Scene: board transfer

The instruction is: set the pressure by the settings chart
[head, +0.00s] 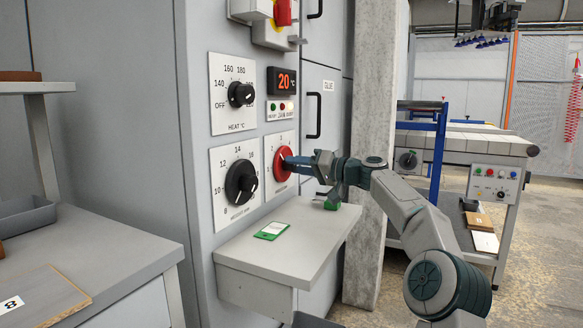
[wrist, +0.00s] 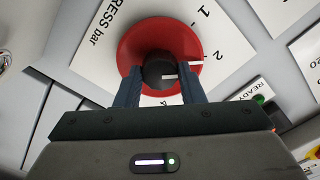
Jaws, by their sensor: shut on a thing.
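The red pressure knob (head: 280,166) sits on a white dial plate at the right of the cabinet front. In the wrist view the red disc (wrist: 130,45) has a black hub (wrist: 158,70), and the plate reads "PRESS bar" with numbers around it. A white mark on the red rim lies close to the 2. My gripper (head: 289,163) is shut on the knob's hub, one finger on each side, also in the wrist view (wrist: 160,80). A small green-edged card (head: 272,230) lies on the shelf; its print is too small to read.
The black heat knob (head: 241,94) is above left and the black lower knob (head: 241,182) is left of the red one. A display (head: 283,81) reads 20 °C. The grey shelf (head: 300,245) juts out below my gripper. A bench (head: 85,245) stands at left.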

